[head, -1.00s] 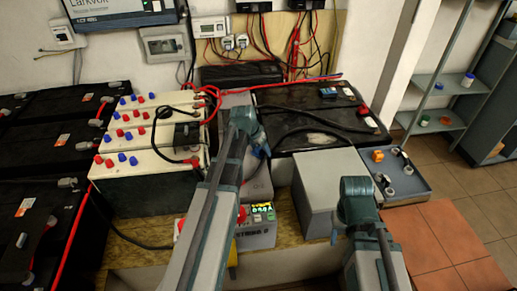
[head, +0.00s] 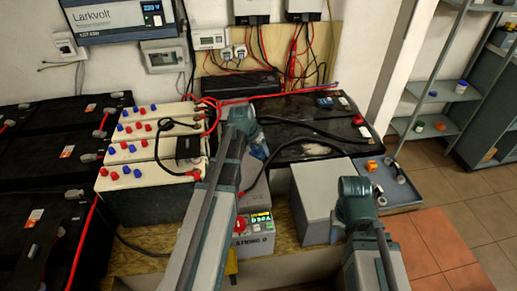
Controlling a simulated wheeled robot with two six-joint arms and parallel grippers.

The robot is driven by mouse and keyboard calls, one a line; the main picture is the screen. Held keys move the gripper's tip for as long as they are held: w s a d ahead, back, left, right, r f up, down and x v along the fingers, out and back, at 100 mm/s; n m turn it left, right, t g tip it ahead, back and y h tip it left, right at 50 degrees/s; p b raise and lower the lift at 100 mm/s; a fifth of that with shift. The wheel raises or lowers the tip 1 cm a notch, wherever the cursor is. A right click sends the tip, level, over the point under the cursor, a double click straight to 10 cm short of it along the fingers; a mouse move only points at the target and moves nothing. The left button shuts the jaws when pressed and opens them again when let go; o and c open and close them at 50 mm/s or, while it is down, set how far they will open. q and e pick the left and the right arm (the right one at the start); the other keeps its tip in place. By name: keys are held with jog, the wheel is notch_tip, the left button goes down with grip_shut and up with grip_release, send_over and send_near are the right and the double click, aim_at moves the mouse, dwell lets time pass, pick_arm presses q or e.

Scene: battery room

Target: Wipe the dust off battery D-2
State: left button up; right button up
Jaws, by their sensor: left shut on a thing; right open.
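A black battery (head: 290,112) lies in the middle right, with a pale dusty patch (head: 319,149) on its top near the front edge. I cannot read a D-2 label on it. My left gripper (head: 259,150) is at the battery's front left corner, shut on a small blue thing, perhaps a cloth, mostly hidden by the wrist. The patch lies to its right, apart from it. My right gripper (head: 357,207) is open over the right side of a grey box (head: 312,190); its fingers are mostly hidden by its wrist.
Cream-topped batteries (head: 140,155) with red and blue caps stand at left, beside large black batteries (head: 50,150). A black cable crosses the dusty battery. A grey-blue tray (head: 400,193) holds small parts at right. A meter unit (head: 257,232) stands in front. Shelves (head: 440,92) are at far right.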

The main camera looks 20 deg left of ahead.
pick_arm(q)
jog(key=shift+r, duration=0.15)
notch_tip(320, 180, up, 3)
jog(key=p, duration=0.3)
dwell(0.8)
